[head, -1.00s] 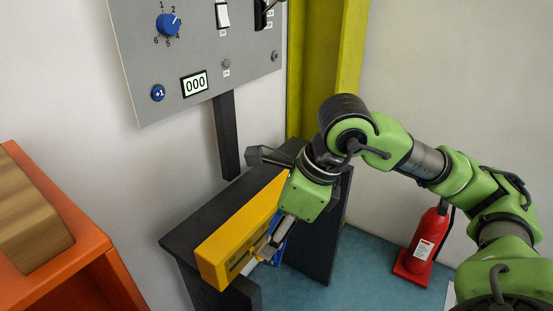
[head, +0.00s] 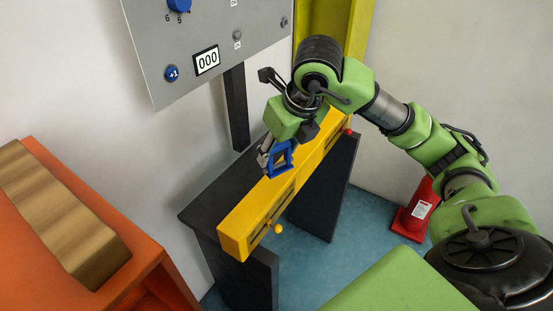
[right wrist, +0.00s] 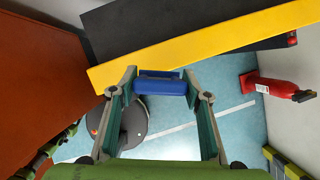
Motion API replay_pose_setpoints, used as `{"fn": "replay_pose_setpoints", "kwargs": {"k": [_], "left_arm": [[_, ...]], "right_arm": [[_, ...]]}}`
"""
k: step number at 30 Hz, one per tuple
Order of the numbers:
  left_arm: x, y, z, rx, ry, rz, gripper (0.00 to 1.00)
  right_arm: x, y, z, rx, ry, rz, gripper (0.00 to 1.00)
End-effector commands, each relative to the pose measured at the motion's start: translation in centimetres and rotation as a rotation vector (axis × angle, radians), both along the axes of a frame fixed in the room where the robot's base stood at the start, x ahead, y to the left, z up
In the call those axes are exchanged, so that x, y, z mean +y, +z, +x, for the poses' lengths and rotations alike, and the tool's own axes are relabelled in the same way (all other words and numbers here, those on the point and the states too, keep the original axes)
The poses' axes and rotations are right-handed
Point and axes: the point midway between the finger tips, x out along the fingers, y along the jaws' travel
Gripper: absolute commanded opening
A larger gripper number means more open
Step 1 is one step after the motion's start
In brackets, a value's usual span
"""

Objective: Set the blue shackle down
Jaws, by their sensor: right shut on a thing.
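The blue shackle (head: 281,159) is an angular blue loop held at the fingertips of my right gripper (head: 268,157). In the right wrist view the shackle (right wrist: 160,86) sits between the two fingers, which are shut on it. In the head view it overlaps the top of the long yellow box (head: 240,222); I cannot tell whether it touches it. The yellow box (right wrist: 210,42) lies just beyond the shackle in the right wrist view. My left gripper is not in view.
The yellow box sits on a dark stand (head: 203,213), with a yellow knob (head: 278,229) and a red knob (head: 347,131). A grey control panel (head: 212,30) hangs behind. An orange cabinet (head: 130,262) bears a wooden block (head: 55,212). A red extinguisher (head: 415,215) stands right.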

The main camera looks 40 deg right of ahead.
Motion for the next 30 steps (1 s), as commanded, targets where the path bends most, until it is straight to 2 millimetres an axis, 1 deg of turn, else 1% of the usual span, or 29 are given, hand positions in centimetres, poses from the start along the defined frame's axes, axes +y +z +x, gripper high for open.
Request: {"fn": "replay_pose_setpoints", "kwargs": {"k": [1, 3, 6, 15, 18, 22, 25, 30], "left_arm": [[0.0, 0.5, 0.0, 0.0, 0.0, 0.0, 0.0], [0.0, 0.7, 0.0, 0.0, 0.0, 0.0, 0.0], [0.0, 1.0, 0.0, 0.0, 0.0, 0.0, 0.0], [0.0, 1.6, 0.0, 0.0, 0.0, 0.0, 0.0], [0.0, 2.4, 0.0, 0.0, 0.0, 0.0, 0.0], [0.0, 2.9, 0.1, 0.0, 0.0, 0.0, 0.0], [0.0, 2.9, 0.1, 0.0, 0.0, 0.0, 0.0], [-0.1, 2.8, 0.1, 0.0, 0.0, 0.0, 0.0]], "right_arm": [[-0.4, -0.8, 0.8, 0.008, -0.002, 0.002, 0.13], [-0.9, -2.2, 1.7, 0.007, -0.001, -0.001, 0.13], [-1.4, -3.7, 2.9, 0.003, -0.001, 0.001, 0.13], [-2.2, -6.0, 4.7, 0.002, 0.001, 0.001, 0.13], [-2.2, -7.2, 4.6, 0.004, 0.002, 0.0, 0.13], [-2.2, -8.6, 4.6, 0.001, 0.002, 0.0, 0.13], [-2.2, -9.0, 4.7, -0.002, 0.002, 0.0, 0.13], [-2.2, -9.0, 4.7, -0.003, 0.002, 0.0, 0.13]]}}
